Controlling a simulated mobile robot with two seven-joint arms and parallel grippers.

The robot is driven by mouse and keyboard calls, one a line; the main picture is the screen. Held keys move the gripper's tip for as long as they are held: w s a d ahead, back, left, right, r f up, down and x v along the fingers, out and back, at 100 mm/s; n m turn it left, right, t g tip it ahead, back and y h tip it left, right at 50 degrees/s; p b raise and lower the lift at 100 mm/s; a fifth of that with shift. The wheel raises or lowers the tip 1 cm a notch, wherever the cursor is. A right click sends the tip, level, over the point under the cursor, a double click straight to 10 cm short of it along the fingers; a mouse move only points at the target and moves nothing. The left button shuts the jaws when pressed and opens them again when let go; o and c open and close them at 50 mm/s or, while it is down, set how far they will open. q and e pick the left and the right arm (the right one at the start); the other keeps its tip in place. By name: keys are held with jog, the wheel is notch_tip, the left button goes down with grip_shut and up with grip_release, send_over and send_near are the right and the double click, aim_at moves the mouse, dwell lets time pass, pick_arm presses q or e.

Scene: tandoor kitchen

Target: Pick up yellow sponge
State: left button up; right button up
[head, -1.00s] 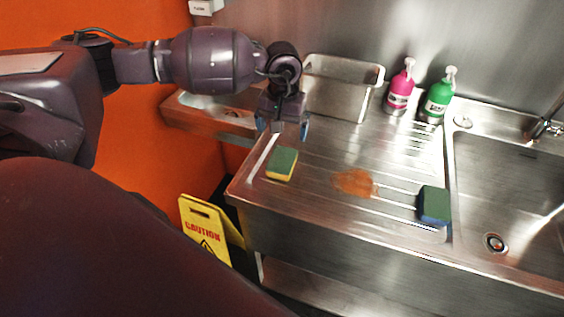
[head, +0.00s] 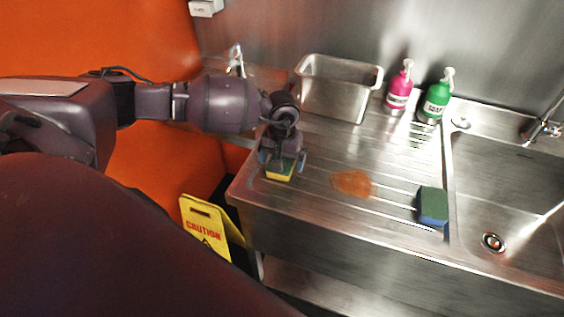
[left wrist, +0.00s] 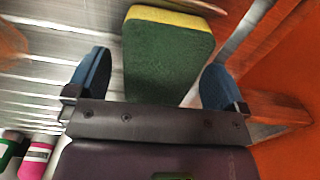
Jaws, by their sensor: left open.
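The yellow sponge (head: 279,175), with a green scouring top, lies on the left part of the steel drainboard. My left gripper (head: 282,163) is right over it, open, with a finger on each side; the hand hides much of the sponge's top. In the left wrist view the sponge (left wrist: 168,55) stands between the two blue fingertips of the gripper (left wrist: 150,82), with its green face towards the camera and a yellow edge at the top. Gaps show between the sponge and both fingers. My right gripper is not in view.
A blue sponge with a green top (head: 432,206) lies near the sink basin (head: 510,190). An orange-brown spill (head: 352,183) is between the sponges. A steel container (head: 340,88), a pink bottle (head: 399,90) and a green bottle (head: 436,98) stand behind. A yellow caution sign (head: 207,228) is below left.

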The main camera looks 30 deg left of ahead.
pick_arm(q)
jog(key=c, duration=1)
